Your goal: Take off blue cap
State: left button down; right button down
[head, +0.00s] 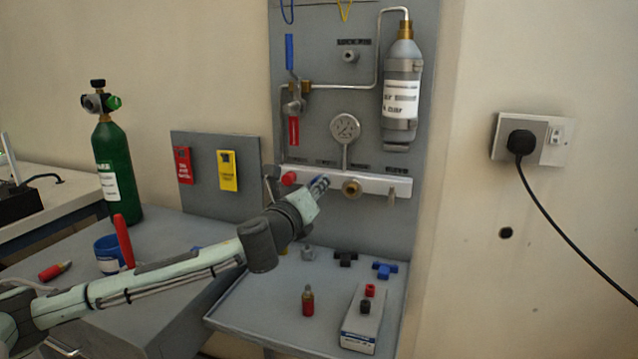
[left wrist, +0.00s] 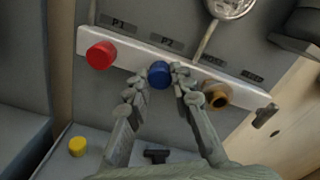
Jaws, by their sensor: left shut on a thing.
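The blue cap (left wrist: 159,74) sits on the white manifold bar (left wrist: 128,62), between a red cap (left wrist: 101,55) and a brass port (left wrist: 217,95). My left gripper (left wrist: 160,82) has its two fingers on either side of the blue cap and is shut on it. In the head view, my left gripper (head: 320,186) reaches the manifold bar (head: 376,184) and hides most of the blue cap. The red cap (head: 289,178) and brass port (head: 351,188) show beside it. My right gripper is not in view.
A pressure gauge (head: 345,127) stands above the bar, and a bottle (head: 402,90) is clamped at upper right. Below, a grey shelf (head: 262,310) carries small loose fittings and a white box (head: 361,330). A green cylinder (head: 118,175) stands on the left bench.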

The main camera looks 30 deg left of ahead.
pick_arm(q)
jog(key=n+b, duration=0.1)
jog(key=n, duration=0.6)
dwell(0.3)
jog(key=n, duration=0.3)
jog(key=shift+n, duration=0.3)
jog(key=n, duration=0.3)
